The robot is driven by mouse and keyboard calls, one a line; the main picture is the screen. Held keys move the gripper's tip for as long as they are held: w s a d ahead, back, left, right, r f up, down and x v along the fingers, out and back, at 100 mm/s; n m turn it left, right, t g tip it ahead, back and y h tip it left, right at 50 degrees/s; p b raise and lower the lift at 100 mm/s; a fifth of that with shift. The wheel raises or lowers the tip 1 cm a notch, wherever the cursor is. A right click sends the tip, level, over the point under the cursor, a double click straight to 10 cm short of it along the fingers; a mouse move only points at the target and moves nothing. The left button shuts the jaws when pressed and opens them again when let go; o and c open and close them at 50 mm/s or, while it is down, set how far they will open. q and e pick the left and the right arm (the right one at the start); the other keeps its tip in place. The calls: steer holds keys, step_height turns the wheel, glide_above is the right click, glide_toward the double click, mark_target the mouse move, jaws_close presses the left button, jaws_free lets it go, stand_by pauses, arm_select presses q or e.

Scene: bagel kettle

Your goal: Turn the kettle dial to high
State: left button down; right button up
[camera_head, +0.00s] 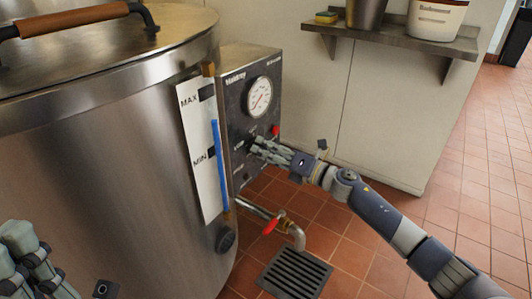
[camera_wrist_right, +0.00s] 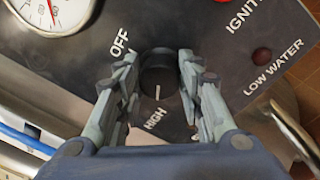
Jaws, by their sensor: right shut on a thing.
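The kettle (camera_head: 110,170) is a big steel vessel at the left in the head view, with a dark control panel (camera_head: 235,130) on its side. The black round dial (camera_wrist_right: 158,72) shows in the right wrist view, its white mark pointing down in the picture, close to the HIGH label (camera_wrist_right: 155,118). OFF is at its upper left. My right gripper (camera_head: 260,147) reaches the panel below the gauge and is shut on the dial, with a finger on each side (camera_wrist_right: 158,78). My left gripper (camera_head: 25,250) is at the lower left, partly cut off, away from the panel.
A pressure gauge (camera_head: 259,96) sits above the dial. A sight tube with MAX and MIN marks (camera_head: 203,150) stands left of the panel. A red-handled valve (camera_head: 271,224) and a floor drain (camera_head: 296,272) are below. A wall shelf (camera_head: 400,38) is behind. Tiled floor lies open at right.

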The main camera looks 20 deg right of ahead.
steer(key=shift+f+n, duration=0.15)
steer(key=shift+n, duration=0.15)
steer(key=o, duration=1.1)
steer(key=shift+c, duration=0.2)
steer(key=v, duration=1.2)
